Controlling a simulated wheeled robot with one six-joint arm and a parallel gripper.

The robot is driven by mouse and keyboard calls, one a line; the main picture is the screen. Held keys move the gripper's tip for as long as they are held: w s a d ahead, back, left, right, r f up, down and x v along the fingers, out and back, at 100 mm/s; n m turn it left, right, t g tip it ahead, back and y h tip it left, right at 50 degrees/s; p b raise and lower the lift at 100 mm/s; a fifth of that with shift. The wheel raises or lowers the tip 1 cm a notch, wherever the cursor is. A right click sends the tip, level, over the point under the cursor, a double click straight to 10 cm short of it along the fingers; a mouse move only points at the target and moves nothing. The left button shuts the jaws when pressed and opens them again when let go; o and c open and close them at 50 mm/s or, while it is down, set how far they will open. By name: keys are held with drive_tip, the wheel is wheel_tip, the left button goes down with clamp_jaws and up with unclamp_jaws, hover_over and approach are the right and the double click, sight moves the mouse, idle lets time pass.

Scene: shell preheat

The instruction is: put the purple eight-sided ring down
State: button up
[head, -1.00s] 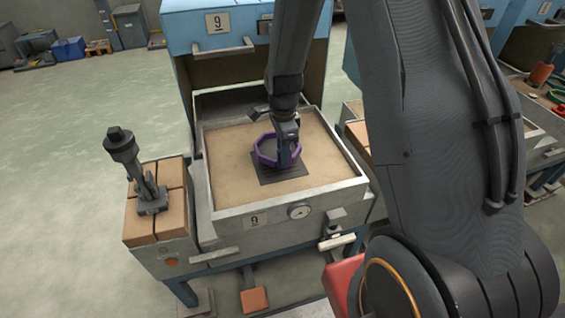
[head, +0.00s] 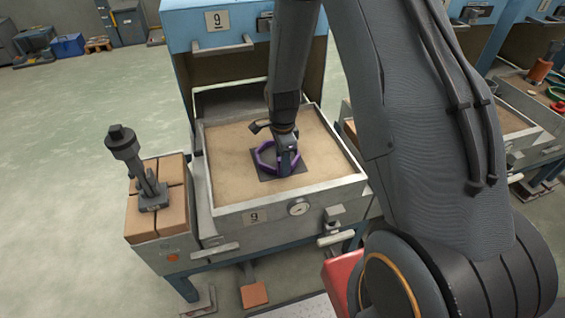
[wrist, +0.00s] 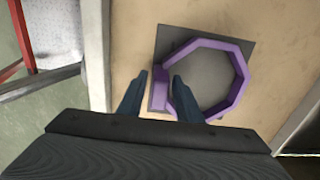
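The purple eight-sided ring (head: 263,163) lies flat on a dark square plate (head: 268,176) on the sand-coloured bed. In the wrist view the ring (wrist: 236,97) sits on the plate (wrist: 170,40), nearer its lower right, with one side reaching past the plate's lower edge. My gripper (wrist: 160,80) has one finger on each side of the ring's left wall. A narrow gap shows between the fingers and that wall, so the gripper looks open. In the head view my gripper (head: 286,165) comes down over the ring and hides part of it.
The tray's grey rim (head: 285,204) surrounds the bed (head: 225,150). A blue cabinet numbered 9 (head: 180,25) stands behind. A dark clamp-like fixture (head: 150,185) stands on brown blocks at the left. The bed around the plate is clear.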

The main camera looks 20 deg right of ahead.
drive_tip(key=shift+r, duration=0.1)
wheel_tip(320, 180, up, 11)
drive_tip(key=shift+r+b, duration=0.15)
drive_tip(key=shift+b, duration=1)
drive_tip(key=s+r+n, duration=0.3)
drive_tip(key=s+n, duration=0.6)
drive_tip(key=s+r+n, duration=0.3)
drive_tip(key=s+n, duration=0.6)
drive_tip(key=shift+d+t, duration=0.2)
drive_tip(key=shift+t, duration=0.2)
